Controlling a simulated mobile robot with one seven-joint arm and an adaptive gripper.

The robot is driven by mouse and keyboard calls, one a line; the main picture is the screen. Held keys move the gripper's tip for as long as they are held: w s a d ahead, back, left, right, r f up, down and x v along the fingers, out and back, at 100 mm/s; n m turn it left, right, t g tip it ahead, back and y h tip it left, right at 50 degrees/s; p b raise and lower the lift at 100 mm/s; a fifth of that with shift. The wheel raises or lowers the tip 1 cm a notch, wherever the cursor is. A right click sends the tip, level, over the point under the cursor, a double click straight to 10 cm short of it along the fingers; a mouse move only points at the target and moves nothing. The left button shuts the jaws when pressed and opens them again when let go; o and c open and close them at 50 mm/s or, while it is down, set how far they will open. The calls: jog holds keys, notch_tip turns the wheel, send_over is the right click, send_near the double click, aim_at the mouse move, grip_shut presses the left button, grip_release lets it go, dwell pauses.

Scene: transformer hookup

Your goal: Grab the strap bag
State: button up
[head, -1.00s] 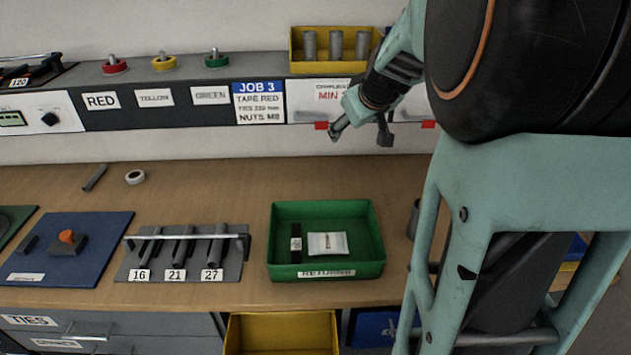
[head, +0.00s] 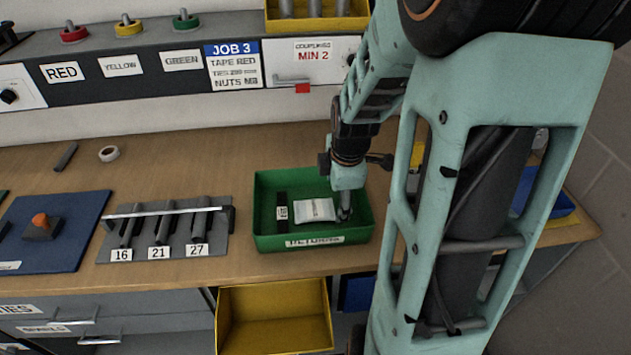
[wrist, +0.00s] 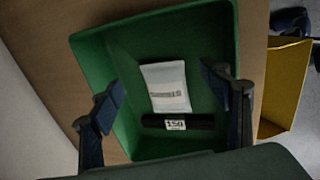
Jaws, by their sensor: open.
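A white packet (head: 315,209), which looks like the strap bag, lies flat in a green tray (head: 262,242) on the bench. Its printed label is too blurred to read. A black strip with a white tag (head: 282,208) lies beside it. In the wrist view, the white packet (wrist: 166,87) lies between my open fingers, with the black strip (wrist: 157,121) just below it. My gripper (head: 345,210) is open and empty, pointing down at the tray's right side. In the head view, it is near the packet's right end; contact cannot be told.
Left of the tray stands a rack of grey tubes (head: 167,232) marked 16, 21 and 27. A blue mat (head: 75,250) lies farther left. A yellow bin (head: 275,318) is below the bench edge. The tray walls surround the packet.

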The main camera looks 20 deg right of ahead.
aim_at(335, 207)
jog(key=shift+b+x, duration=0.5)
jog(key=shift+x, duration=2.4)
jog(key=shift+c, duration=0.4)
jog(key=shift+s+f, duration=0.1)
jog(key=c, duration=1.3)
